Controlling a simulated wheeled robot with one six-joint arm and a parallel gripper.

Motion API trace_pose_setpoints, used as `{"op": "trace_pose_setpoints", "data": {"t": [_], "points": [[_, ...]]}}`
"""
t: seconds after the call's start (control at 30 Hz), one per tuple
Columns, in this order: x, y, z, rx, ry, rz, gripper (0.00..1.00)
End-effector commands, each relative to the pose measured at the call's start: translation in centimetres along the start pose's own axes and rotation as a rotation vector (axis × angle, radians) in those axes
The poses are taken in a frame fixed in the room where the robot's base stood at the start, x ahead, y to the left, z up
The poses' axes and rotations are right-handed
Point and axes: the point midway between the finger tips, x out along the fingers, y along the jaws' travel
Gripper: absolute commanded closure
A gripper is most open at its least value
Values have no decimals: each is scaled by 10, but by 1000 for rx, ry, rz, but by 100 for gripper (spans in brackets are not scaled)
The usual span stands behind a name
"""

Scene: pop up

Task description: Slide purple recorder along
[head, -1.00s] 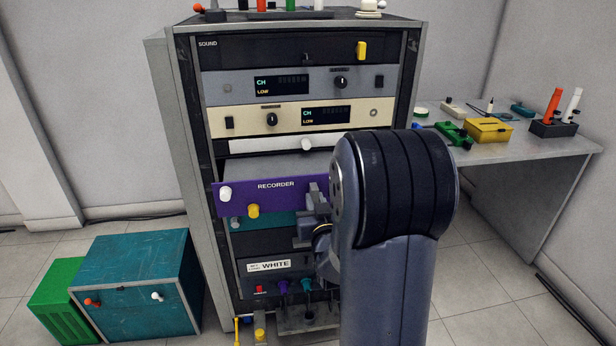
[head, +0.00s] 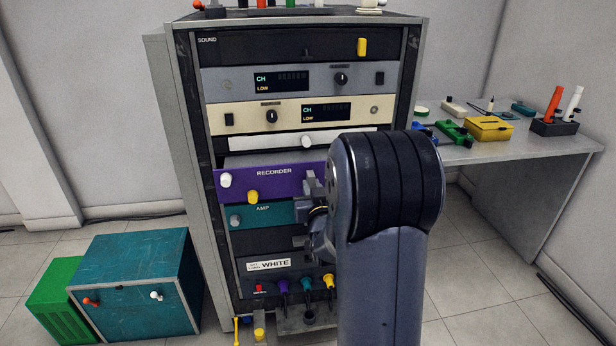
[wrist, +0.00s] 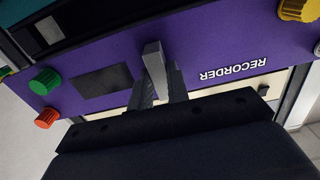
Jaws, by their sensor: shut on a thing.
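The purple recorder (head: 232,188) is a wide unit in the rack, its front panel standing out a little from the units around it. A strip of its grey top shows. It has a white knob, a yellow knob and the label RECORDER. In the wrist view the purple panel (wrist: 210,45) appears upside down, with green and red knobs and a dark window. My gripper (wrist: 163,82) is shut on the recorder's grey handle (wrist: 153,60). In the head view my gripper (head: 313,192) is at the panel, partly hidden by my arm, which covers the panel's right part.
The teal amp (head: 285,212) is directly below the recorder. A white-fronted unit (head: 270,142) with a round knob is above. The rack (head: 184,130) frames both sides. A teal box (head: 135,285) stands on the floor at left; a side table (head: 480,150) with small items is at right.

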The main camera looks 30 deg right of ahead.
Motion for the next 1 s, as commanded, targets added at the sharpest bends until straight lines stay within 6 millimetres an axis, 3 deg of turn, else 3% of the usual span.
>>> {"op": "trace_pose_setpoints", "data": {"t": [0.97,1.0], "points": [[64,0,2,0,-5,0,100],[64,0,2,0,-5,0,83]]}}
